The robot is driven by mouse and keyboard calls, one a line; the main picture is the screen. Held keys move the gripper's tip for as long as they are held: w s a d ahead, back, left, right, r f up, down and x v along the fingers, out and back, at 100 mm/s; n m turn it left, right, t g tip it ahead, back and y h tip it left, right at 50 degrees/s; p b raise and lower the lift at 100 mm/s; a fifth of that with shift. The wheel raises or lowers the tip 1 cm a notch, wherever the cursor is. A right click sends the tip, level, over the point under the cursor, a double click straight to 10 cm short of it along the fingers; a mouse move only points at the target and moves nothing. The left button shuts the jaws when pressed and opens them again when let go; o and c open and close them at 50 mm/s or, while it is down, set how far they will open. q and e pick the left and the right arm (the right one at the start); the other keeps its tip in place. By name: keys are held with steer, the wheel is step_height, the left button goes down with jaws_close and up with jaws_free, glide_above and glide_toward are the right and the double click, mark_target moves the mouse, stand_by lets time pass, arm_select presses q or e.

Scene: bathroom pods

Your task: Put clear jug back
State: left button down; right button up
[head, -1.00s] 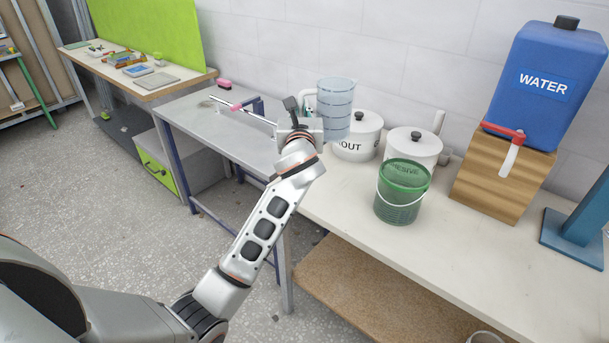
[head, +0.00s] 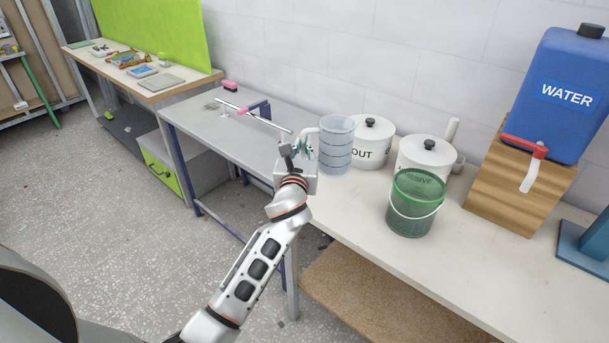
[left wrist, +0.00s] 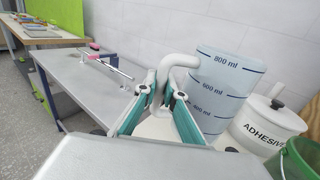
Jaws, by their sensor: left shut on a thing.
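The clear jug (head: 337,150) is a bluish see-through cylinder with dark measuring lines. It is upright at the left end of the cream bench, left of the white pots. My left gripper (head: 299,150) is shut on the jug's handle at the jug's left side. In the left wrist view the pale handle (left wrist: 182,61) runs down between the teal fingers (left wrist: 160,105), and the jug's wall (left wrist: 228,85) shows its ml marks. The jug's base is low, close to the bench top; I cannot tell whether it touches. My right gripper is not in view.
A white lidded pot marked OUT (head: 371,150) stands close right of the jug. The adhesive pot (head: 420,155) and green bucket (head: 412,215) stand further right. A blue water container (head: 567,110) sits on a wooden block. The grey table (head: 215,120) at left holds a rod tool.

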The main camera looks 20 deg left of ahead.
mark_target(304, 157)
arm_select(q)
step_height(304, 157, down, 5)
steer(key=shift+r+b, duration=0.1)
steer(key=shift+b, duration=0.6)
steer(key=shift+f, duration=0.4)
step_height(304, 157, down, 4)
steer(key=shift+f+b, duration=0.1)
steer(key=shift+b, duration=1)
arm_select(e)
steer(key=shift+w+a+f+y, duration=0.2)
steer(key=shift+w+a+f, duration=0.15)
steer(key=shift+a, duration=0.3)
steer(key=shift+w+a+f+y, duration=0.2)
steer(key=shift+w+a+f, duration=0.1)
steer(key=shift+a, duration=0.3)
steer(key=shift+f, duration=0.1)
arm_select(q)
steer(key=c, duration=2.3)
jaws_free()
steer(key=shift+f, duration=0.2)
steer(key=shift+o, duration=0.8)
steer(key=shift+r, duration=0.1)
